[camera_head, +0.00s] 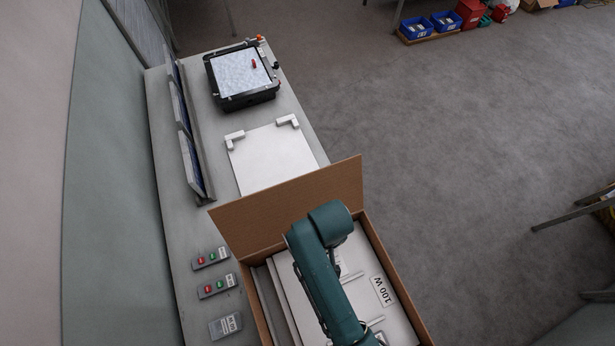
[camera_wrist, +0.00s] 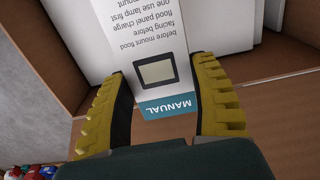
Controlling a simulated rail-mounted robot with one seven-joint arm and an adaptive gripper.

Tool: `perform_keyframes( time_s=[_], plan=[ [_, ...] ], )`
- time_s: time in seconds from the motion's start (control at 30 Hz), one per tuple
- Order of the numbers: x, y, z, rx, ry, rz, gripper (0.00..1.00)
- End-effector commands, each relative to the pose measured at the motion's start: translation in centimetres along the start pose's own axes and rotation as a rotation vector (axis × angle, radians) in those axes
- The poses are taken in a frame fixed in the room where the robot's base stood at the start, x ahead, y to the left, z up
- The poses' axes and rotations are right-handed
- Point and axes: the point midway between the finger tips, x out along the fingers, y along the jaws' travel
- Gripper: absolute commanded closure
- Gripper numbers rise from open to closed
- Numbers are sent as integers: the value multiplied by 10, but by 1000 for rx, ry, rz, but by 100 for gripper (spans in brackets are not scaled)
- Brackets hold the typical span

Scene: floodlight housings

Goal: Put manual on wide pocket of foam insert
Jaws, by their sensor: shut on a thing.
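The manual (camera_wrist: 140,45) is a white printed sheet or booklet with a teal band reading MANUAL and a dark framed square. In the wrist view my gripper (camera_wrist: 160,70) is shut on it, with one yellow ridged finger at each side. A white insert (camera_head: 362,250), apparently the foam, lies in the open cardboard box (camera_head: 290,205) and carries a "100 W" label (camera_head: 383,292) and slot-like marks. White insert surfaces (camera_wrist: 225,25) also show behind the manual. My arm hides the gripper, the manual and part of the insert in the head view. I cannot tell which pocket is the wide one.
A raised cardboard flap stands at the box's far side. Beyond it on the bench (camera_head: 175,240) are a white plate with corner pieces (camera_head: 268,160) and a black-framed floodlight housing (camera_head: 241,75). Button boxes (camera_head: 217,286) sit left of the box. Blue bins (camera_head: 417,28) lie farther off.

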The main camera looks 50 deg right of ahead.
Motion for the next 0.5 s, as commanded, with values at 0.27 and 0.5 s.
perform_keyframes(
  time_s=[0.27, 0.5],
  plan=[
    [52, 4, 2, 10, -1, 0, 73],
    [90, 4, 1, 9, 0, 0, 73]
  ],
)
